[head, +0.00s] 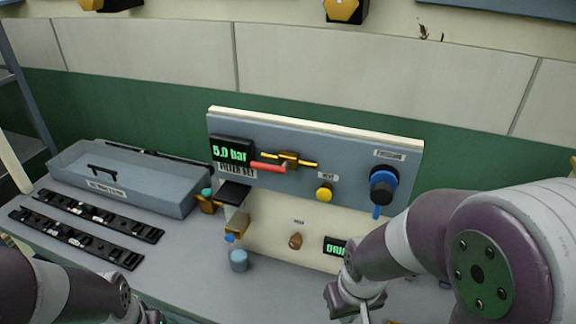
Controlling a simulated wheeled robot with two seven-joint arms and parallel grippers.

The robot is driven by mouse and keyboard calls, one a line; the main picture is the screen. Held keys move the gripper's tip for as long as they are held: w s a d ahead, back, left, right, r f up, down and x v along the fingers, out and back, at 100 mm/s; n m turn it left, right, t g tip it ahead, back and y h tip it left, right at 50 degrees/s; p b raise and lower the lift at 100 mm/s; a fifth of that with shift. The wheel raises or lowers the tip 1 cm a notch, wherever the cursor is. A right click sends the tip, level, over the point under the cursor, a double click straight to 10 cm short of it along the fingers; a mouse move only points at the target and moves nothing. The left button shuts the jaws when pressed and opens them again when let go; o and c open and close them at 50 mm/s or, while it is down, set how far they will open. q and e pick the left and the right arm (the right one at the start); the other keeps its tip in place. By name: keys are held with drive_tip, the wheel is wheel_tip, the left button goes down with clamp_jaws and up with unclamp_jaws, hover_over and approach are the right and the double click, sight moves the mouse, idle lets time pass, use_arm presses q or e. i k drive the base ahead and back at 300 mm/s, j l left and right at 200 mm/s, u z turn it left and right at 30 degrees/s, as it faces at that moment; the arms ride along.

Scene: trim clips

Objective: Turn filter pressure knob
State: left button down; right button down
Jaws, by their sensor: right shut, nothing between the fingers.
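The black pressure knob (383,190) with a blue ring and a blue pointer hanging downward sits at the right of the grey-blue panel (350,165), under a small label that seems to read PRESSURE. A display (232,150) at the panel's left reads 5.0 bar in green, above a FILTER SET label. My right gripper (364,314) is at the bottom edge, below the knob and apart from it; it is shut and empty, its tips partly cut off. My left arm enters at lower left; only a bit of its gripper (152,317) shows, with the fingers out of frame.
The panel also bears a red-handled yellow valve (288,161) and a yellow button (325,193). Below are a brown knob (295,240), a second green-lettered display (335,246) and a blue-grey cylinder (238,260). A grey tray (130,190) and black clip strips (75,240) lie left.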

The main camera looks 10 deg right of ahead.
sight(382, 193)
drive_tip(key=l+z, duration=0.35)
drive_tip(key=l, duration=0.4)
drive_tip(key=l+z, duration=0.4)
drive_tip(key=l, duration=0.4)
